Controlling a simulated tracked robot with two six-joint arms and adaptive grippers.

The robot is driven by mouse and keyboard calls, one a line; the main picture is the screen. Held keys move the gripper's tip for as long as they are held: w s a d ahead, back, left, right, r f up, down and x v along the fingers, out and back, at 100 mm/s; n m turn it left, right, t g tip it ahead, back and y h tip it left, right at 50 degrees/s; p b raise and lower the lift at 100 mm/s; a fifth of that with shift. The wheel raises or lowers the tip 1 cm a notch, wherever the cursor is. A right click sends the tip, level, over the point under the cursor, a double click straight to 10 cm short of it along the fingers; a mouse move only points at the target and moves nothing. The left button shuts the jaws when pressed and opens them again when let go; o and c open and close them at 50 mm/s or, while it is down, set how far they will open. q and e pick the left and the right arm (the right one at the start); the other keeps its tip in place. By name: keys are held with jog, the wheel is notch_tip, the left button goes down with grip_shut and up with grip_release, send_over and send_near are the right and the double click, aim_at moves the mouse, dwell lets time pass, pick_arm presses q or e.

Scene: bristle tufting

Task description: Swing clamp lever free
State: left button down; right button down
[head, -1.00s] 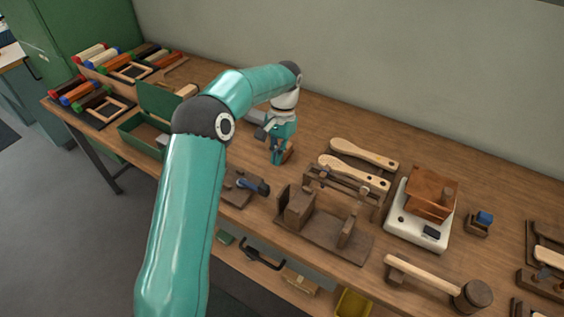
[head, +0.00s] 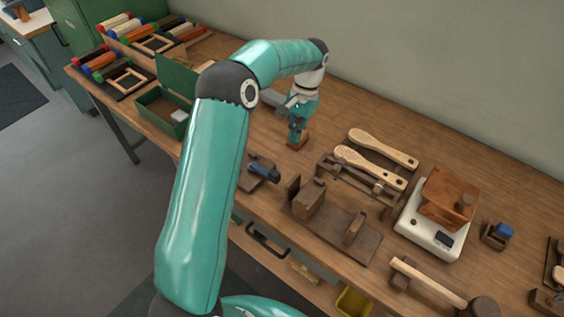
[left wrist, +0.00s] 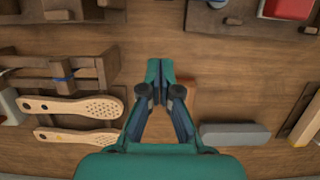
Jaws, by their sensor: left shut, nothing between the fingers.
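My left gripper (head: 296,141) is shut and empty, pointing down over the bench near a small brown block (head: 301,145). In the left wrist view its fingertips (left wrist: 160,97) meet, and the block (left wrist: 187,91) shows partly behind them. A blue-handled piece (head: 264,171) lies on a dark base nearer the bench front, apart from the gripper. A dark wooden fixture with upright blocks (head: 345,236) stands to its right. A dark rack (head: 330,167) with a small blue part (left wrist: 62,80) stands by the brushes. I cannot tell for sure which part is the clamp lever. My right gripper is out of view.
Two pale wooden brushes (head: 383,148) lie right of the gripper. A white scale (head: 432,235) bears a brown box (head: 448,197). A mallet (head: 430,283) lies at the front right. A green open box (head: 163,110) is at left. A grey bar (left wrist: 235,134) lies close to the gripper.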

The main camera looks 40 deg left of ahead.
aim_at(263, 171)
pick_arm(q)
jog(key=p+x, duration=0.1)
jog(key=x, duration=0.6)
jog(key=shift+s+f, duration=0.15)
jog(key=s, duration=0.1)
jog(key=s+p, duration=0.1)
jog(key=shift+s+d, duration=0.2)
jog(key=shift+s, duration=0.2)
jog(key=shift+s+d, duration=0.1)
jog(key=shift+s, duration=0.4)
